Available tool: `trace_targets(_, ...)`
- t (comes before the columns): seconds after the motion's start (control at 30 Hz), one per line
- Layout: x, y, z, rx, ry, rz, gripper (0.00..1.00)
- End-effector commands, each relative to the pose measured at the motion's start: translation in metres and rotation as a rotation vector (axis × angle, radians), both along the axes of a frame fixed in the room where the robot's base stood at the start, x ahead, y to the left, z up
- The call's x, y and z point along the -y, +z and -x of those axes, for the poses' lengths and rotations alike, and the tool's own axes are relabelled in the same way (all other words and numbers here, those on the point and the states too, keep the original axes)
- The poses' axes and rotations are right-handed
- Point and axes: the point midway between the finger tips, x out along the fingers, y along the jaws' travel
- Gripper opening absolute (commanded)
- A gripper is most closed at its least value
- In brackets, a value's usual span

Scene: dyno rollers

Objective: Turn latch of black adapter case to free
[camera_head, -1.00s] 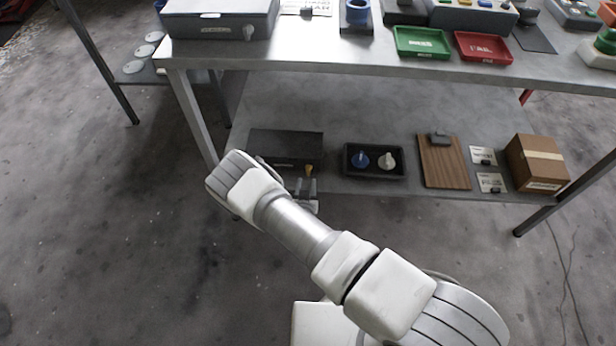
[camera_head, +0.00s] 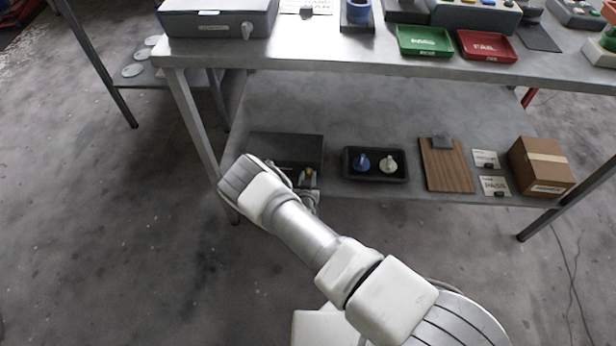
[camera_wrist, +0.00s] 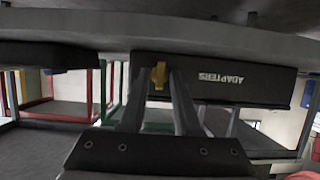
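The black adapter case (camera_head: 285,146) lies on the lower shelf at its left part. Its front face, lettered ADAPTERS (camera_wrist: 220,78), shows upside down in the wrist view. The small yellow latch (camera_wrist: 160,75) is on that front face, beside the lettering; it also shows in the head view (camera_head: 310,173). My gripper (camera_wrist: 158,84) is open at the case front, one finger on each side of the latch. The fingertips look close to the latch, with narrow gaps; I cannot tell whether either touches it. My arm hides part of the case front in the head view.
Right of the case are a black tray (camera_head: 348,173) with a blue and a pale knob, a clipboard (camera_head: 446,168), cards (camera_head: 494,186) and a cardboard box (camera_head: 540,165). The upper tabletop (camera_head: 340,55) overhangs the lower shelf (camera_head: 330,105). Table legs (camera_head: 190,125) stand left.

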Motion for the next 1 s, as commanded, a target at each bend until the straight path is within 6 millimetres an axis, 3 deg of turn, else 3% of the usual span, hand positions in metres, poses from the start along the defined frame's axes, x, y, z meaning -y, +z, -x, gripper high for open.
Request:
trace_targets(0.47,0.0016,0.0011,0.0,0.002,-0.002,-0.055,0.0)
trace_targets(1.0,0.007,-0.001,-0.0001,0.018,-0.006,-0.492,0.0)
